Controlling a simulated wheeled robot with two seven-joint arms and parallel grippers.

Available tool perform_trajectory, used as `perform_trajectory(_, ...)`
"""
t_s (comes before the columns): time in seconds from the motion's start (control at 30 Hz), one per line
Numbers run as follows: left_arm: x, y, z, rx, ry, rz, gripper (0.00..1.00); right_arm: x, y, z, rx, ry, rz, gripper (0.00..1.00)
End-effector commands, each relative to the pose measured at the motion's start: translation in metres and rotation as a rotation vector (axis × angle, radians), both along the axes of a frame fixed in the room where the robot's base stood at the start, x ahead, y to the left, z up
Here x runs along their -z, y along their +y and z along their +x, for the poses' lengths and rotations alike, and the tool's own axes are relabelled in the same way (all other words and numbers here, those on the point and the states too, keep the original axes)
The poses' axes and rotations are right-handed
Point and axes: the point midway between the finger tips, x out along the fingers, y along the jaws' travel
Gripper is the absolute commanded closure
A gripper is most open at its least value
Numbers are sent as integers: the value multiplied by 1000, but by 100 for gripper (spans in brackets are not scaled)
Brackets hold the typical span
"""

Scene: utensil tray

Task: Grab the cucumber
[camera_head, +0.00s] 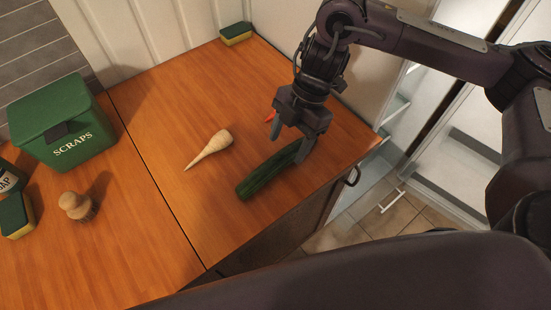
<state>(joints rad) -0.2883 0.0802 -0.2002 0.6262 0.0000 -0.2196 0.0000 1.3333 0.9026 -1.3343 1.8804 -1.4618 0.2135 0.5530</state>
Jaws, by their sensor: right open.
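The dark green cucumber (262,176) lies slantwise on the wooden counter near its front right edge. My right gripper (290,146) points down over the cucumber's far end. It is open, with one finger to the left of the cucumber and one to the right, near that end. The far tip is partly hidden by the gripper. I cannot tell whether the fingers touch it. My left gripper is not in view.
A white parsnip-like root (212,147) lies left of the cucumber. A small orange-red thing (270,116) shows behind my gripper. The counter's front centre is clear.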

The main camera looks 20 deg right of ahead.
Motion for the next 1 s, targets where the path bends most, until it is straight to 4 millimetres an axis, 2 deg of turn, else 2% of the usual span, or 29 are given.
perform_trajectory(0.13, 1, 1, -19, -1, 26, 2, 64, 12, 7, -2, -1, 1, 2, 39)
perform_trajectory(0.27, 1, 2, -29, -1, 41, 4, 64, 27, 16, -5, -2, 3, 3, 39)
perform_trajectory(0.43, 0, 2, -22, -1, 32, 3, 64, 45, 23, -8, 0, 1, 2, 39)
perform_trajectory(0.6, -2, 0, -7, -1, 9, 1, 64, 49, 24, -7, 1, -4, 2, 39)
perform_trajectory(0.7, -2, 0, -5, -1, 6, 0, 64, 49, 24, -7, 1, -4, 2, 39)
perform_trajectory(0.77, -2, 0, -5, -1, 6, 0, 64, 49, 24, -7, 1, -4, 2, 44)
perform_trajectory(1.0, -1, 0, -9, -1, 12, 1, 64, 48, 24, -7, 1, -4, 2, 75)
